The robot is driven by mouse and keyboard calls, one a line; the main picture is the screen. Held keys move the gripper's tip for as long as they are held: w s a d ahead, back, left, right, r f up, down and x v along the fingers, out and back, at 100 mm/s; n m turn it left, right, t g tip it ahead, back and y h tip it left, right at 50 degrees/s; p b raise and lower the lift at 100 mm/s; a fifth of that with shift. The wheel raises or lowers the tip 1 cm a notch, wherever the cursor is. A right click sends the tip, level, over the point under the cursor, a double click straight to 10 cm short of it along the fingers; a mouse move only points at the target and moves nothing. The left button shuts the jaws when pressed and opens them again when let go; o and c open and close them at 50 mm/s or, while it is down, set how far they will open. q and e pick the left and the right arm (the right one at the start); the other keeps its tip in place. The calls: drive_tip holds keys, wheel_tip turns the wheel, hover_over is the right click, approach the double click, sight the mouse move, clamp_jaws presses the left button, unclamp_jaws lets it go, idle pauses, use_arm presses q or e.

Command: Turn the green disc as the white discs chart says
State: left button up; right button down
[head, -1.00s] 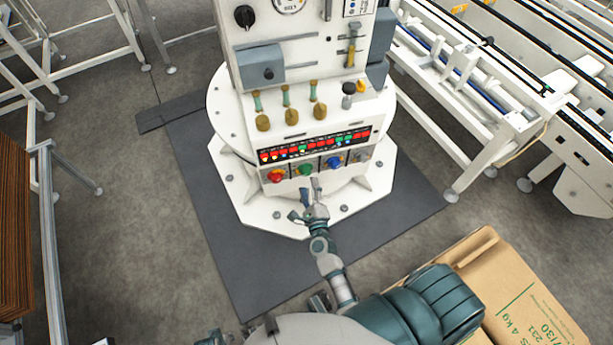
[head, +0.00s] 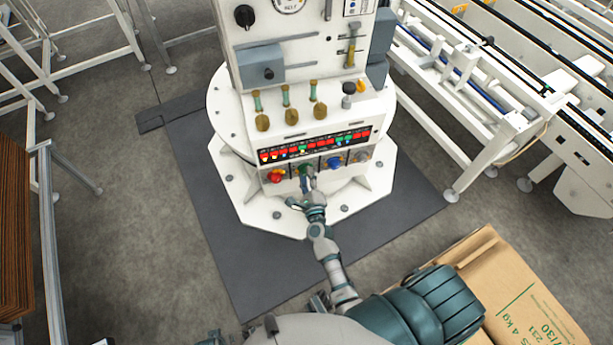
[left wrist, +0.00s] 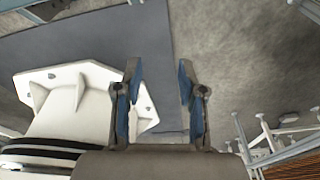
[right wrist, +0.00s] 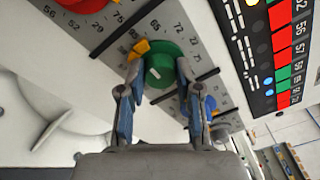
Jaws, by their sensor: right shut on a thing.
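The green disc (head: 304,169) sits on the front panel of the white column, between the red disc (head: 276,175) and the blue disc (head: 333,162). In the right wrist view the green disc (right wrist: 172,48) has a yellow pointer (right wrist: 139,47) near a scale of printed numbers. My right gripper (right wrist: 159,76) is shut on the green disc's knob, one finger on each side; in the head view it partly covers the disc. My left gripper (left wrist: 158,82) is open and empty above the floor. I cannot make out a white discs chart for certain.
A numbered strip of red and green cells (head: 315,145) runs above the discs. Several brass-coloured handles (head: 291,115) stand above it. A white conveyor frame (head: 470,85) is at the right, a cardboard box (head: 515,295) at the lower right. Dark mat (head: 245,270) lies around the column base.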

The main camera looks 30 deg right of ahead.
use_arm(q)
drive_tip(key=shift+w, duration=0.1)
use_arm(e)
drive_tip(key=shift+f, duration=0.15)
